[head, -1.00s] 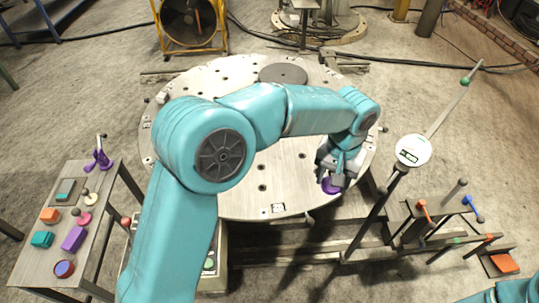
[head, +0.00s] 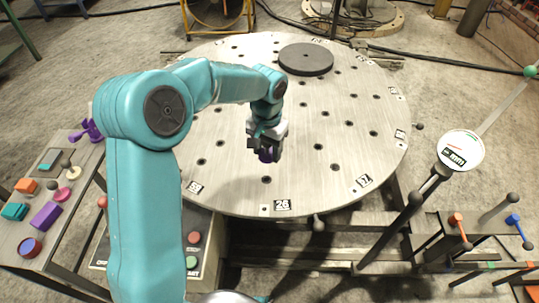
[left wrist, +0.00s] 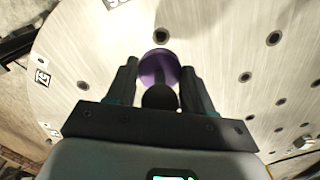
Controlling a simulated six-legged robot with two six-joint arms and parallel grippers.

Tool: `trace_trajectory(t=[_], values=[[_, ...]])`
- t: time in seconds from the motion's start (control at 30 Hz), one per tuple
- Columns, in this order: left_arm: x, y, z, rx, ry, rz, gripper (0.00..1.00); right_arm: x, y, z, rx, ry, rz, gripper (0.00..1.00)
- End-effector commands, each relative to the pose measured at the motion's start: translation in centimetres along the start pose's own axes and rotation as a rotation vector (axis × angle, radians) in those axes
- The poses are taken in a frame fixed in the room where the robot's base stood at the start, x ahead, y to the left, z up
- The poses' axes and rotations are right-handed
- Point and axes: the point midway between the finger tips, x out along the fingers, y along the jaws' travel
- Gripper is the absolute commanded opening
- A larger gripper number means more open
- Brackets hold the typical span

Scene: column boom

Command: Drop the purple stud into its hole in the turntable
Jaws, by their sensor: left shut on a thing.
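The purple stud (head: 266,155) is in my left gripper (head: 266,143), over the near part of the turntable. In the left wrist view the stud (left wrist: 153,64) shows a purple disc and a dark round knob between the two fingers of the gripper (left wrist: 160,85). The turntable (head: 225,178) is a large pale metal disc with several dark holes and number labels near its rim. One hole (head: 266,180) lies just in front of the stud, near the label 26. I cannot tell the stud's exact height above the plate. My right gripper is not in view.
A side table (head: 12,233) at left holds several coloured blocks and discs. A dark round plate (head: 306,60) sits at the turntable's far side. A dial gauge on a post (head: 460,150) stands at right, near a rack with coloured levers (head: 458,222). A button box (head: 193,258) stands in front.

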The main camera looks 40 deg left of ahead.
Motion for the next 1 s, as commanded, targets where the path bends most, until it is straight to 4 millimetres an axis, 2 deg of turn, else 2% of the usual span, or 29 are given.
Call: trace_trajectory(t=[0.27,0.67,1.0], values=[[1.7,0.0,-0.1,0.0,0.001,0.0,0.2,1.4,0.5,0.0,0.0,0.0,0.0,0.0],[6.5,0.2,-0.4,-0.001,0.0,0.0,0.2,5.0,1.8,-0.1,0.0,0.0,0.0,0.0],[6.0,0.1,-0.5,-0.001,0.001,0.0,0.2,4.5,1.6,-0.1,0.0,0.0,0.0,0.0]])
